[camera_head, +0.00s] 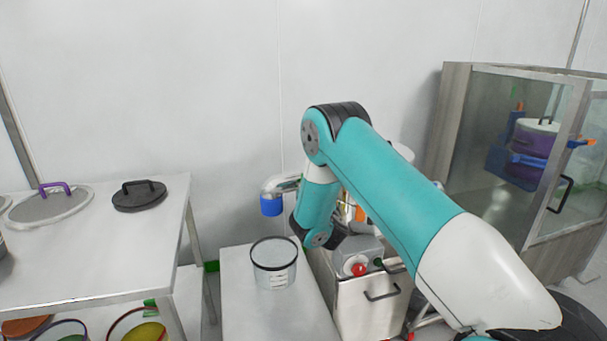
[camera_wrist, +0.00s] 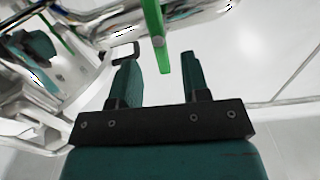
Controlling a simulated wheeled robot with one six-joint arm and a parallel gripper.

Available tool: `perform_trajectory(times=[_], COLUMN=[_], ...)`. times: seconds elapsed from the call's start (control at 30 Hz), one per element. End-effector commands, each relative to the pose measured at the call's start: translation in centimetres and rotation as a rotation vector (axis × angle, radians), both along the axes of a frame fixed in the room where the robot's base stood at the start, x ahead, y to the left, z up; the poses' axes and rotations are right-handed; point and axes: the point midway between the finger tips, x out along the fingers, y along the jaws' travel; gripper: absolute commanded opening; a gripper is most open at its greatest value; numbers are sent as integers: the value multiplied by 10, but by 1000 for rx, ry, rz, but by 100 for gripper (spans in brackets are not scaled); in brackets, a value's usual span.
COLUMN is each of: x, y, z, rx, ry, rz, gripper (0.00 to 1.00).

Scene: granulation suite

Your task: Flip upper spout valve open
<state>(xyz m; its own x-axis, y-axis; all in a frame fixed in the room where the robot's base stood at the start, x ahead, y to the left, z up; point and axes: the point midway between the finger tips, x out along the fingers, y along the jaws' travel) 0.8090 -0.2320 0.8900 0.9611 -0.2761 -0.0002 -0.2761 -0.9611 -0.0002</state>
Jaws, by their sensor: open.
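A green valve lever (camera_wrist: 152,25) shows in the wrist view, with a round bolt head on it, in front of a shiny metal pipe (camera_wrist: 100,27). My gripper (camera_wrist: 160,58) is open, its two teal fingers pointing toward the pipe. The lever's lower end appears in the gap between the fingertips, with space on both sides; I cannot tell its depth or any contact. In the head view a metal spout (camera_head: 279,184) with a blue end (camera_head: 271,206) sticks out left of my arm. There my gripper and the lever are hidden behind my arm.
A clear container (camera_head: 274,264) with a dark rim stands on a white table below the spout. A metal cabinet (camera_head: 368,306) with a red button (camera_head: 359,269) is beside it. A table with lids (camera_head: 139,196) is left; a glass-doored booth (camera_head: 508,150) is right.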

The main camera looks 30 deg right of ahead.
Motion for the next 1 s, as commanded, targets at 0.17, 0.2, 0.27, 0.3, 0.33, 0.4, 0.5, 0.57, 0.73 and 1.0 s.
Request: perform_trajectory(times=[0.17,0.2,0.27,0.3,0.33,0.4,0.5,0.57,0.73,1.0], x=[20,25,31,35,37,42,48,50,51,51], y=[-8,-9,-11,-12,-13,-14,-15,-15,-15,-15], z=[8,8,4,3,3,2,1,1,0,0], rx=[2,2,2,4,3,2,1,1,0,0], ry=[-2,-3,-3,-2,-2,-2,0,0,0,0], rz=[-4,-3,-5,-6,-6,-6,-3,-1,0,0], gripper=[43,43,43,43,43,43,43,43,43,17])
